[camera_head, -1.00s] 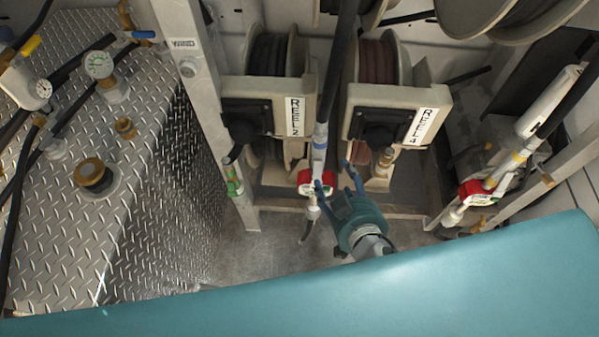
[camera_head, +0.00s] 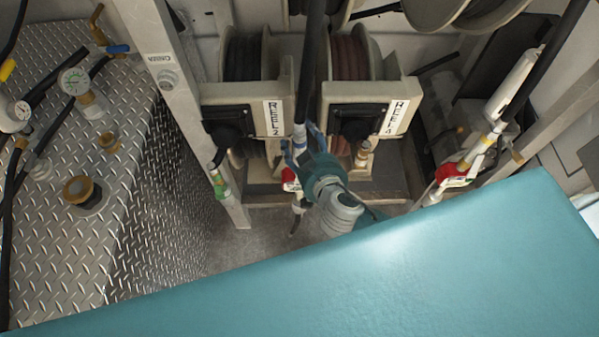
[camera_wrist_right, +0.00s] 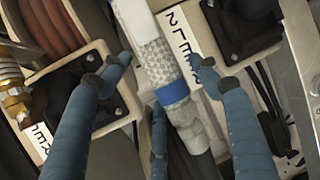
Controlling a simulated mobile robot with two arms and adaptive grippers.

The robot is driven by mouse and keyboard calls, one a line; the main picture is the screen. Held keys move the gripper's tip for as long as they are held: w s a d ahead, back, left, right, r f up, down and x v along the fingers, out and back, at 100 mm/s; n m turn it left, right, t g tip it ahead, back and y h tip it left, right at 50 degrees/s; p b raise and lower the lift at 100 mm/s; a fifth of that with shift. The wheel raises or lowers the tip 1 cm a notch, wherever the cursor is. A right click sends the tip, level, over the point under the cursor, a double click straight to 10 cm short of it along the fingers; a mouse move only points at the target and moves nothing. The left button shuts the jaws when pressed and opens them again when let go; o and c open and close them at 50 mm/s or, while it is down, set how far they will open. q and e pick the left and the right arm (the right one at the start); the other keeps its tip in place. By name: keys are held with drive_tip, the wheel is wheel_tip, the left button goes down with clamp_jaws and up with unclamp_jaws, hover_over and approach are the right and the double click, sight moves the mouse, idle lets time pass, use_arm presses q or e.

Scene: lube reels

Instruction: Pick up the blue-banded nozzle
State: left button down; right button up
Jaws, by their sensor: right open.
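The blue-banded nozzle (camera_head: 299,129) hangs upright from a black hose below the reels in the head view, with a red-and-white handle (camera_head: 290,178) partly hidden by my right gripper. In the right wrist view its blue band (camera_wrist_right: 172,93) and braided sleeve (camera_wrist_right: 158,62) lie between my blue fingers. My right gripper (camera_head: 300,139) is open, its fingers on either side of the nozzle; it also shows in the wrist view (camera_wrist_right: 162,70). Gaps show beside the sleeve there; I cannot tell whether the rear finger touches. My left gripper is not in view.
Behind stand Reel 2 (camera_head: 272,118) and Reel 4 (camera_head: 395,117). A yellow-banded nozzle (camera_head: 482,148) hangs at right and a green-banded one (camera_head: 221,189) at left, near a grey post (camera_head: 165,85). A diamond-plate tank (camera_head: 130,215) with gauges fills the left.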

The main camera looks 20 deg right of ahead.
drive_tip(key=shift+w+f, duration=0.15)
drive_tip(key=shift+w, duration=0.15)
drive_tip(key=shift+s, duration=0.1)
drive_tip(key=shift+c, duration=1)
clamp_jaws()
drive_tip(key=shift+r, duration=0.25)
